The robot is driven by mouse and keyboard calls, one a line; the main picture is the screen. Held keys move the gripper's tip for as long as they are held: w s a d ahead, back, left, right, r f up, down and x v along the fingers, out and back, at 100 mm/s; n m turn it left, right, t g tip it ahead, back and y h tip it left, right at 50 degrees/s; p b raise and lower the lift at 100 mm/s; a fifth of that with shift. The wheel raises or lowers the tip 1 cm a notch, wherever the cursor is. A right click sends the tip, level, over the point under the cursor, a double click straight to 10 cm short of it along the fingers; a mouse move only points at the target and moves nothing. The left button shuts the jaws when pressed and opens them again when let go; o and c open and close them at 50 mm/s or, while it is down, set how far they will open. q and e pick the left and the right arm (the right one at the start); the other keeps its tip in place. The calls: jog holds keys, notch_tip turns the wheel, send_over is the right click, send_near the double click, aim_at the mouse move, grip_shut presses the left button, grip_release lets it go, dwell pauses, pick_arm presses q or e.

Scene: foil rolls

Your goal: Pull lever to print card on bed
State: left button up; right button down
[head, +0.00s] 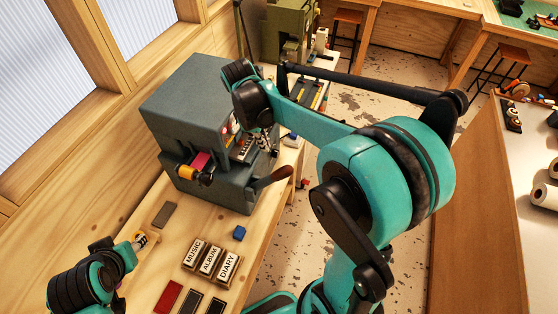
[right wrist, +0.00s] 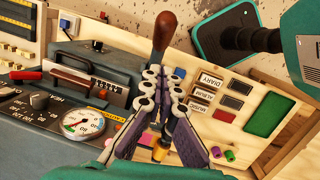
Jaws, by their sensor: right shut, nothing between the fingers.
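The blue-grey printing machine (head: 185,115) stands on the wooden bench. Its lever (head: 272,183) has a brown wooden handle that sticks out at the front right. In the right wrist view the lever handle (right wrist: 163,35) is just beyond my fingers. My right gripper (head: 266,143) is at the machine's front, shut and empty; its purple-padded fingers also show in the right wrist view (right wrist: 164,90). From these views I cannot tell whether it touches the lever. My left gripper (head: 140,238) is low over the bench at left, its fingers too small to judge. I cannot make out a card on the bed.
An orange roll (head: 199,175) is at the machine's front. Stamp blocks MUSIC, ALBUM and DIARY (head: 228,266) lie on the bench, with a blue block (head: 239,233) and a grey block (head: 165,214) nearby. A round gauge (right wrist: 82,122) is on the machine. Floor is open beyond the bench edge.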

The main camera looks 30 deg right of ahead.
send_near(282, 168)
notch_tip(282, 168, down, 3)
jog(key=w+a, duration=0.2)
jog(key=d+f, duration=0.1)
jog(key=s+d+f, duration=0.1)
jog(key=shift+s+d+f, duration=0.2)
jog(key=shift+d, duration=0.05)
jog(key=shift+s+d+f, duration=0.25)
jog(key=shift+s, duration=0.05)
